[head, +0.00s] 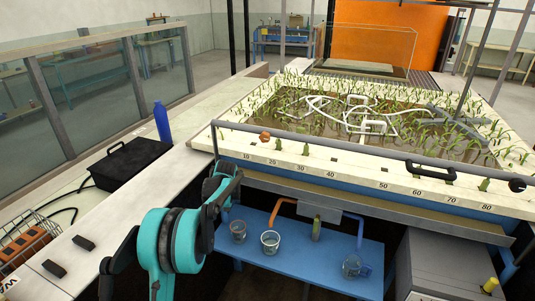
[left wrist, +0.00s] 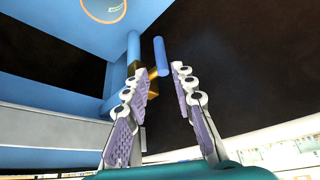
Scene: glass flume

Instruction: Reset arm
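My left arm (head: 175,240), teal and dark grey, reaches up from the bottom left in the head view. Its far end is by the front left corner of the flume, above the grey ledge. I cannot make out its fingers there. In the left wrist view my left gripper (left wrist: 159,68) shows two jointed fingers with purple pads, spread apart, with dark space between them. A blue cylinder (left wrist: 161,56) and a brassy piece show beyond the fingertips; I see no object held between the pads. My right gripper is in neither view.
A black case (head: 130,163) and a blue bottle (head: 162,121) stand left. A grey cabinet (head: 450,262) is at right.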

